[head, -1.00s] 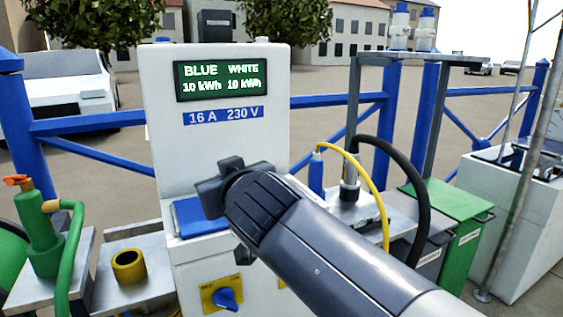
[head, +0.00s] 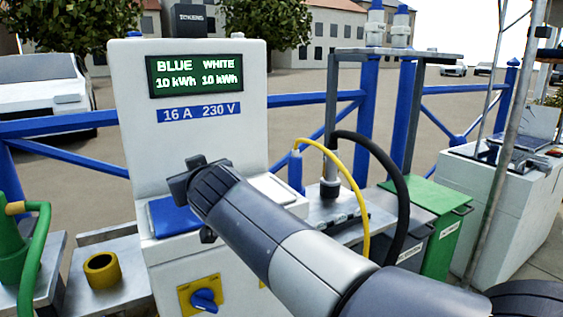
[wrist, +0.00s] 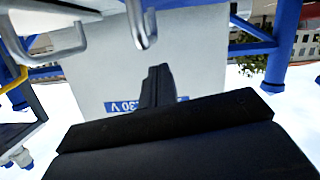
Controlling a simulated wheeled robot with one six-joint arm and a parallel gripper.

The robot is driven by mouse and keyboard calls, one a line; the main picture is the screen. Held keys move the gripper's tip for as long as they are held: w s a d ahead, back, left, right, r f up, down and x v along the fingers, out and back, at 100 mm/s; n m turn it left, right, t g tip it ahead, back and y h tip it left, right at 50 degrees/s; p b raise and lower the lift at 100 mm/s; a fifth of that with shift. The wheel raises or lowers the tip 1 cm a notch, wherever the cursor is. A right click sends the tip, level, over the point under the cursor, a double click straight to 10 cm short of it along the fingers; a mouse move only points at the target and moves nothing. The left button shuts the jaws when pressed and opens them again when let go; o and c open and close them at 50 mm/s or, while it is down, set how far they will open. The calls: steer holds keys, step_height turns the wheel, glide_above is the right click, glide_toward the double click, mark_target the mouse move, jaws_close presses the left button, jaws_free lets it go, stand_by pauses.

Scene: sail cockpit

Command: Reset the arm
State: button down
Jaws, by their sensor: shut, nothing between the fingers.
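My gripper (head: 187,182) is at the end of my grey arm, in front of the white power pedestal and above its blue pad (head: 172,216) in the head view. It is shut and empty. In the wrist view the closed dark fingers (wrist: 157,86) stand out before the pedestal's white face and partly cover its blue 230 V label. The pedestal (head: 135,125) has a lit green display (head: 195,76) reading BLUE and WHITE, 10 kWh each. I cannot tell the exact gap between fingers and pedestal.
A yellow cable (head: 352,180) and a black hose (head: 400,190) arch right of the pedestal. A green bin (head: 440,215) stands beyond. A yellow ring (head: 101,270) and green hose (head: 42,250) are at left. Blue railings (head: 315,98) run behind.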

steer(key=shift+d+f+b, duration=0.15)
steer(key=shift+f+b, duration=0.4)
steer(key=shift+f, duration=0.45)
steer(key=shift+r, duration=0.15)
